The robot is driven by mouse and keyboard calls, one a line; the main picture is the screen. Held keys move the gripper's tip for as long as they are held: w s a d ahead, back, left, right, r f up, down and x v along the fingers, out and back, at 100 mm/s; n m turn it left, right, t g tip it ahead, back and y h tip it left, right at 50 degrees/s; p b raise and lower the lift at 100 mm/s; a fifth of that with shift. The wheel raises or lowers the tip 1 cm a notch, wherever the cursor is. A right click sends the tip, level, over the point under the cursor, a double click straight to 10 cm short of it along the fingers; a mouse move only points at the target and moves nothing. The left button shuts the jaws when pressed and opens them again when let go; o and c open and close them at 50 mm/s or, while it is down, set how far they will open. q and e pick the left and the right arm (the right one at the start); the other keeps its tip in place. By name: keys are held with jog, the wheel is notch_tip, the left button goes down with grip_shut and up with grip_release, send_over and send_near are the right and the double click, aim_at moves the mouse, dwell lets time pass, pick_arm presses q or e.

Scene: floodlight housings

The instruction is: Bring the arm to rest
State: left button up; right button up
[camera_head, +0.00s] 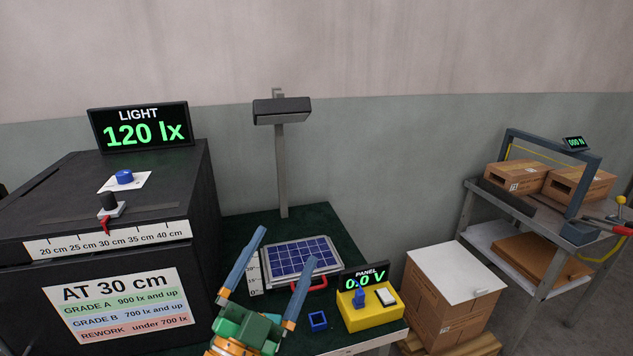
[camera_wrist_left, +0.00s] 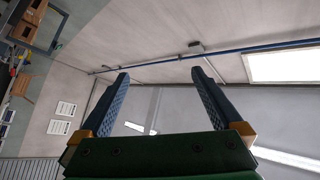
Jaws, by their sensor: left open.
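My left gripper (camera_head: 271,281) is in the lower middle of the head view, with two blue fingers spread wide apart and nothing between them. It is in front of the green-topped table and partly overlaps the solar panel (camera_head: 299,256) in the picture. In the left wrist view the gripper (camera_wrist_left: 159,75) shows open and empty, facing the wall and ceiling. My right gripper is not clearly seen in either view.
A black box (camera_head: 190,200) with a light display (camera_head: 139,126) reading 120 lx stands at left. A lamp post (camera_head: 281,165) rises behind the panel. A yellow meter box (camera_head: 370,315) reads 0.0 V beside a small blue square (camera_head: 318,320). Cartons (camera_head: 452,300) and a metal bench (camera_head: 520,215) stand right.

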pick_arm(q)
jog(key=s+a+f+n+g+y, duration=0.2)
jog(key=a+f+n+g+y, duration=0.3)
jog(key=f, duration=0.5)
jog(key=s+a+f+n+g+y, duration=0.25)
jog(key=a+f+n+y, duration=0.35)
jog(key=f, duration=0.4)
jog(key=s+f+g+h, duration=0.2)
jog(key=s+f+g, duration=0.9)
jog(key=s, duration=0.6)
notch_tip(320, 180, down, 18)
jog(key=s, duration=0.2)
jog(key=s+a+f+g, duration=0.1)
jog(key=s+a+f, duration=0.1)
jog(key=s+f, duration=0.7)
jog(key=s, duration=0.3)
jog(key=shift+a+f+m+g, duration=0.3)
jog(key=shift+a+g, duration=0.05)
jog(key=shift+a, duration=0.05)
